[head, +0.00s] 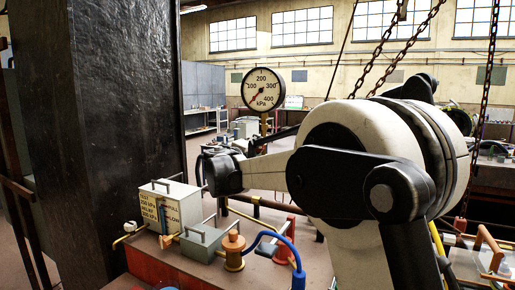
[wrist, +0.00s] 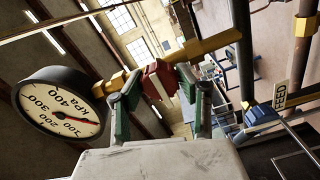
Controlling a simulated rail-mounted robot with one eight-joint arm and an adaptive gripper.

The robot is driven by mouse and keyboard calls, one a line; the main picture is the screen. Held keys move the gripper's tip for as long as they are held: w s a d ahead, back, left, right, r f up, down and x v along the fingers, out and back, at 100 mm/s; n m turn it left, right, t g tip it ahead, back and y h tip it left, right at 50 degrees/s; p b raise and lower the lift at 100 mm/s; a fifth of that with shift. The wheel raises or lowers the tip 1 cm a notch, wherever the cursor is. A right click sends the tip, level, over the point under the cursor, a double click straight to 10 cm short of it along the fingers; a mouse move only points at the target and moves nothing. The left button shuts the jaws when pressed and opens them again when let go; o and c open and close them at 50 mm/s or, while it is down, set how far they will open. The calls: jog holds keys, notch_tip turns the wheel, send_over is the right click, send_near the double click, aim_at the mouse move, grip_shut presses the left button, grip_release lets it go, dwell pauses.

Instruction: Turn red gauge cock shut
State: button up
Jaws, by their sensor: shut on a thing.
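The red gauge cock (wrist: 158,80) shows in the wrist view on a brass pipe, beside the round white gauge (wrist: 60,110). My gripper (wrist: 160,88) has its two green-padded fingers on either side of the red cock and is shut on it. In the head view the gauge (head: 263,89) stands upright on its brass stem, its red needle pointing to the lower left. My arm covers the area below the gauge there, so the red cock and the fingertips are hidden. I cannot tell how far the cock is turned.
A black column (head: 120,110) stands at left. Chains (head: 483,130) hang at right.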

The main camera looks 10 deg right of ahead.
jog(key=o, duration=1.2)
jog(key=shift+c, duration=0.2)
jog(key=v, duration=1.2)
jog(key=shift+s+d, duration=0.1)
jog(key=s+d+f+m+g+y, duration=0.1)
jog(key=s+d+f+g+y, duration=0.2)
jog(key=s, duration=0.4)
jog(key=s+d+f+m+g, duration=0.1)
jog(key=s+d+f, duration=0.2)
jog(key=s+d, duration=0.3)
jog(key=s+d+f+m+g+y, duration=0.1)
jog(key=s+d+f+m+y, duration=0.15)
jog(key=s, duration=0.55)
jog(key=s+a+f+m+g+y, duration=0.1)
jog(key=s+f+y, duration=0.2)
jog(key=s+f, duration=0.4)
jog(key=s+a+f+m+y, duration=0.1)
jog(key=s+f, duration=0.6)
jog(key=s, duration=0.8)
jog(key=shift+s+a+g+y, duration=0.25)
jog(key=shift+a+g+y, duration=0.15)
jog(key=shift+a+y, duration=0.4)
